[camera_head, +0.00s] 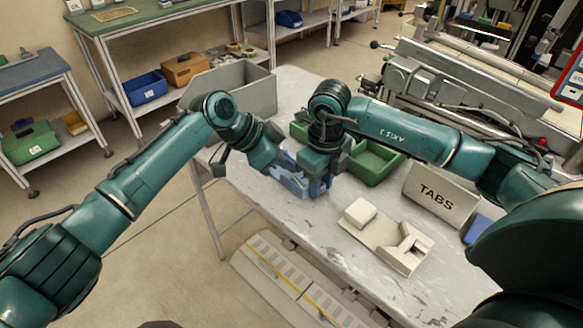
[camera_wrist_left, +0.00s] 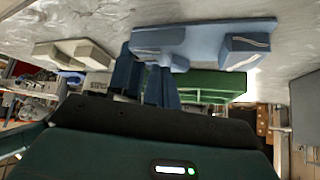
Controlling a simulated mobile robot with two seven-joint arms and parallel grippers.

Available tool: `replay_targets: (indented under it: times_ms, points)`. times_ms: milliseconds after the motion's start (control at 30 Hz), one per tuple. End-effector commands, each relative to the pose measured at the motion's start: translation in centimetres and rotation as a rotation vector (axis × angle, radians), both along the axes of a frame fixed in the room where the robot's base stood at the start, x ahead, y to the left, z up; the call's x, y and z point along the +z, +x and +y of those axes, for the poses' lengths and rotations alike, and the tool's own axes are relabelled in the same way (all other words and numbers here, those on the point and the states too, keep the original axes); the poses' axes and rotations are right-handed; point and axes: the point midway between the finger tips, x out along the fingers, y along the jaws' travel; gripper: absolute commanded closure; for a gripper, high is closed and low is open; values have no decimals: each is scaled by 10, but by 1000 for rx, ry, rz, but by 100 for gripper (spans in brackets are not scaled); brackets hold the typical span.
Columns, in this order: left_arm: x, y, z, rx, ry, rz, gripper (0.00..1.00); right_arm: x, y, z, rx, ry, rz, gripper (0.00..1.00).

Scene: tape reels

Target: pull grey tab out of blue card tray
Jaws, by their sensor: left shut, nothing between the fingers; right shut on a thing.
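The blue card tray (camera_head: 288,181) lies on the table under both grippers, partly covered by them. In the left wrist view the tray (camera_wrist_left: 205,40) shows pale blue, with a raised block at each end. My right gripper (camera_head: 318,187) points down at the tray's right end; its dark blue fingers show in the left wrist view and appear closed on the tray's block. My left gripper (camera_head: 277,163) is shut and empty, just above and beside the tray's left part. I cannot make out the grey tab in either view.
Green bins (camera_head: 372,166) stand behind the tray. A cream fixture (camera_head: 385,235) and a box marked TABS (camera_head: 440,194) are to the right. A large grey bin (camera_head: 240,88) stands at the back left. The front table edge runs close to the tray.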

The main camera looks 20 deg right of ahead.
Motion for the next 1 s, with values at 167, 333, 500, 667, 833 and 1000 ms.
replay_targets:
  times_ms: [167, 333, 500, 667, 833, 1000]
  points:
    - [-2, 0, 0, 0, 0, 0, 100, 0, 0, 0, 0, 0, 0, 100]
    - [-5, 0, 0, 0, -1, 0, 100, 0, 0, 0, 0, 0, -1, 100]
    - [-8, 0, 0, 0, -1, 0, 100, 0, 0, 0, 0, 0, 0, 100]
    - [-12, 0, 0, 1, 0, 1, 100, 0, 0, 0, 0, 0, 0, 100]
    - [-16, 0, 0, 0, 0, 1, 100, 0, 0, 0, 0, 0, 0, 100]
    - [-19, 0, 0, -1, 1, 1, 100, 0, 0, 0, 0, 0, -1, 100]
